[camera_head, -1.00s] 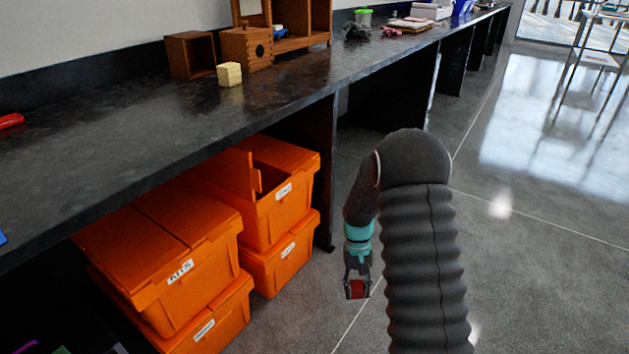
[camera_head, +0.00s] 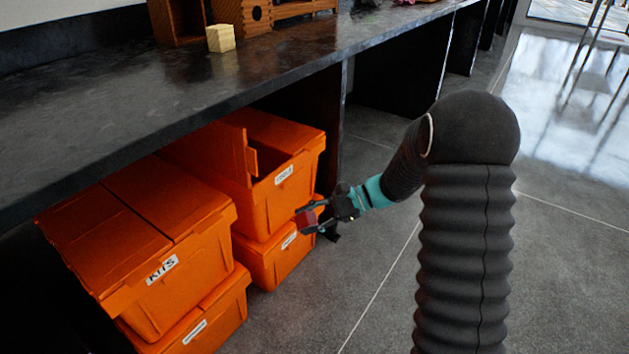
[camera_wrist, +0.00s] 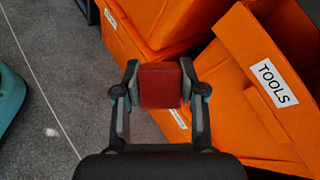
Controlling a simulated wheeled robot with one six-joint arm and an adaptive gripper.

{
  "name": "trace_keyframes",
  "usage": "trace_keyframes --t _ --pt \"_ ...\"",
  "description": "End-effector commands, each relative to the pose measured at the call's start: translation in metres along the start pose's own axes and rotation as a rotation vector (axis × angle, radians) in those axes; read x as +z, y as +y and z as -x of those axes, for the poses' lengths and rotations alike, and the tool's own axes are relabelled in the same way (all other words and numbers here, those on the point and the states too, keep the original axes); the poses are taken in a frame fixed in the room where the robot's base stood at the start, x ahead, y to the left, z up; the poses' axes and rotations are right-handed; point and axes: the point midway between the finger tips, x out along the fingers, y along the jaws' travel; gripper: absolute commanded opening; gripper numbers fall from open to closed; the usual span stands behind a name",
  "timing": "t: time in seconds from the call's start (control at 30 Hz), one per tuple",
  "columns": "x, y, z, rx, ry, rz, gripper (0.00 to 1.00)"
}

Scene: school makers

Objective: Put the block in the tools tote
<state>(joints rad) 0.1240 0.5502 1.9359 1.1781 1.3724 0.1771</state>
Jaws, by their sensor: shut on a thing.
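My gripper (camera_head: 312,216) is shut on a red block (camera_head: 305,221), which sits between the fingers in the wrist view (camera_wrist: 160,86). The orange tools tote (camera_head: 271,208) is the upper one of the right stack under the counter. Its TOOLS label is readable in the wrist view, where the tote (camera_wrist: 268,92) is at the right. One lid half of the tote is raised and part of its top is open; its inside is mostly hidden. The block is held in the air, outside the tote, in front of its lower right side.
An orange KITS tote (camera_head: 190,287) with closed lids stands on another tote at the left. The dark counter (camera_head: 190,95) overhangs the totes. A wooden block (camera_head: 221,38) sits on the counter. Grey floor (camera_head: 375,250) is clear at the right.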

Motion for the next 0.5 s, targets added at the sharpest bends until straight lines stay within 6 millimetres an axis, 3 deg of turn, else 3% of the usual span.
trace_keyframes --t 0.3,0.5 --pt "0.036 -0.066 0.036 -0.473 -0.066 -0.023 0.12" --pt "0.048 -0.085 0.056 -0.6 -0.072 -0.016 0.12"
